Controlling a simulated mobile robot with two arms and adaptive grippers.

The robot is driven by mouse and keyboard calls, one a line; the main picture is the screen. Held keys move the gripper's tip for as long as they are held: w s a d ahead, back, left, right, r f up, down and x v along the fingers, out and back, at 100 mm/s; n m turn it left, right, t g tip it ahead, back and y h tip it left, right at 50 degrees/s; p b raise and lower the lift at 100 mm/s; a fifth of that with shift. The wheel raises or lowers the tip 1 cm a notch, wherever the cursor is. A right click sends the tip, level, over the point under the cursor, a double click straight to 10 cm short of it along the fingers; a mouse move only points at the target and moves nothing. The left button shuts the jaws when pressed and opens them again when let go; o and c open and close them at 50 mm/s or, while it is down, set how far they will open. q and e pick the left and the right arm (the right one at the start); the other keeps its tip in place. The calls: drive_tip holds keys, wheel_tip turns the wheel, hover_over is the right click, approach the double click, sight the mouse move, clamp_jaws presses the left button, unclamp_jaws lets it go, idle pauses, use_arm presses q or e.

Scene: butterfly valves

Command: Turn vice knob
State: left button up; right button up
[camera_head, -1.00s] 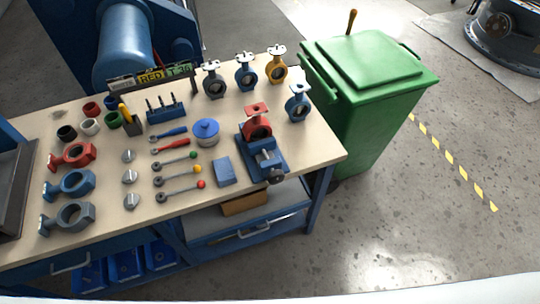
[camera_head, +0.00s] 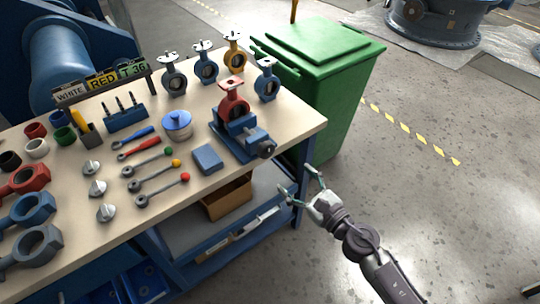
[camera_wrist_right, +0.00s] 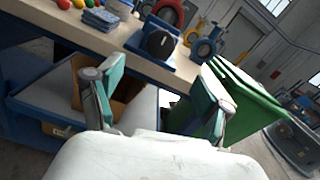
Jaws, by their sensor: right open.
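The blue vice (camera_head: 237,137) stands at the right front corner of the workbench, with a red valve body (camera_head: 233,103) upright in it. Its dark round knob (camera_head: 266,149) faces the bench's front edge. In the right wrist view the knob (camera_wrist_right: 160,43) shows as a black disc, ahead of and above the gap between my fingers. My right gripper (camera_head: 300,184) is open and empty, in front of the bench and below the knob, apart from it. Its two green-padded fingers show in the right wrist view (camera_wrist_right: 157,95). My left gripper is not in view.
A green bin (camera_head: 335,85) stands right of the bench. A shelf with a cardboard box (camera_head: 228,197) lies under the bench. The floor at right is clear.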

sight(269, 153)
drive_tip(key=x, duration=1.2)
drive_tip(key=c, duration=1.2)
drive_tip(key=shift+o, duration=0.2)
drive_tip(key=shift+m, duration=0.3)
